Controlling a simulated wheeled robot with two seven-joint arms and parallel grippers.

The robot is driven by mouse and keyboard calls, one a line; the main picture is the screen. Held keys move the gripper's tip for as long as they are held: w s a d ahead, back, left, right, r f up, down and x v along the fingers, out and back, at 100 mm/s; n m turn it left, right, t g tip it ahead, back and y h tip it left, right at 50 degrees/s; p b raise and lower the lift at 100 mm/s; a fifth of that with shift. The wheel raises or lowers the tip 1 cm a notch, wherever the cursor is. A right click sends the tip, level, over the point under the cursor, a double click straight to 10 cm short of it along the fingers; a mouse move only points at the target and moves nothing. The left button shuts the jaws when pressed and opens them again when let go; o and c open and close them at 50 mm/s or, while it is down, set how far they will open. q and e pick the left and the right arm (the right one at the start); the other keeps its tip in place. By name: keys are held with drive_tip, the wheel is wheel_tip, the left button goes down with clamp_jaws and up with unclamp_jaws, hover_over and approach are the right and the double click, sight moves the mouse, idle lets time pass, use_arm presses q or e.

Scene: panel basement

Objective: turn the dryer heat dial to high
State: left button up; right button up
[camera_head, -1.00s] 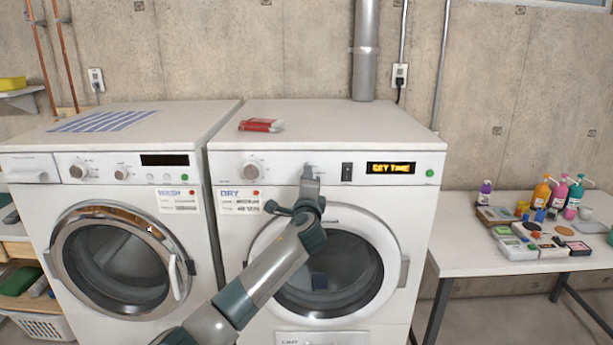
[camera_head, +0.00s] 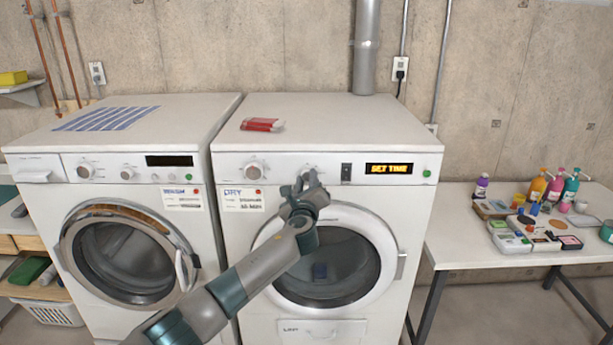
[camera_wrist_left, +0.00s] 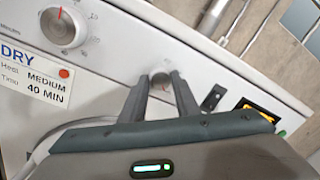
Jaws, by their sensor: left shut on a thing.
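The white dryer (camera_head: 330,125) stands right of the washer. Its panel has a left dial (camera_head: 254,171) and a right dial (camera_wrist_left: 160,80). My left gripper (camera_head: 307,181) is at the right dial. In the left wrist view my left gripper (camera_wrist_left: 162,88) has one finger on each side of this dial and is shut on it. The fingers hide much of the dial, and I cannot read its setting. The left dial (camera_wrist_left: 64,27) has a red mark and "minutes" lettering beside it. My right gripper is not in view.
A label (camera_wrist_left: 35,75) reads DRY, heat MEDIUM, time 40 MIN. The display (camera_head: 389,169) reads SET TIME, with a dark switch (camera_head: 346,172) beside it. A red packet (camera_head: 262,125) lies on the dryer. The washer (camera_head: 105,230) is left; a table (camera_head: 450,225) with bottles is right.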

use_arm(q)
drive_tip(key=shift+f+m, duration=0.15)
drive_tip(key=shift+m, duration=0.15)
drive_tip(key=o, duration=1)
drive_tip(key=shift+o, duration=0.2)
drive_tip(key=shift+s, duration=0.1)
drive_tip(key=s+b, duration=0.5)
drive_tip(key=s, duration=1.2)
drive_tip(key=shift+a+f, duration=0.35)
drive_tip(key=shift+a, duration=0.05)
